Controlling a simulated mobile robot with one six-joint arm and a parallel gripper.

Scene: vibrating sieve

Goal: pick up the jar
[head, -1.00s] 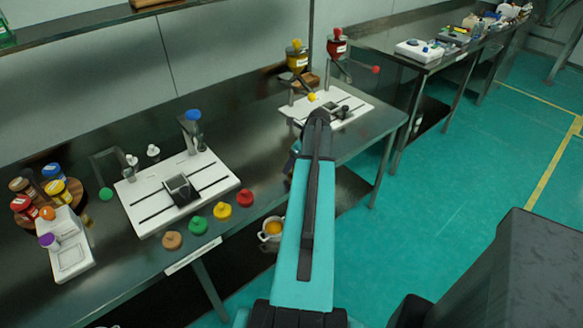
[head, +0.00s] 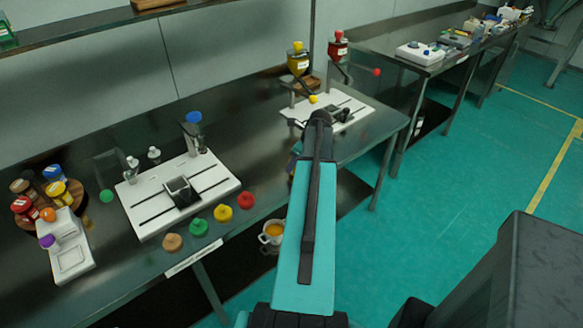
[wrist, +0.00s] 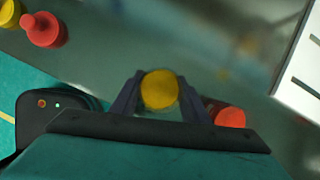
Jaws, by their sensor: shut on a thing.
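A jar (wrist: 160,90) with a round yellow lid stands between the two dark fingers in the wrist view, seen from above. My gripper (wrist: 160,92) is shut on it, with one finger against each side. A second thing with a red top (wrist: 229,117) lies just right of the right finger. In the head view my teal arm hides the gripper and the held jar almost wholly.
A steel bench (head: 255,133) carries a white slotted board (head: 150,210), with several coloured knobbed pieces along its front edge. A round wooden rack (head: 77,188) of jars stands at left. A second white board (head: 365,108) with red and yellow hoppers is beyond my arm.

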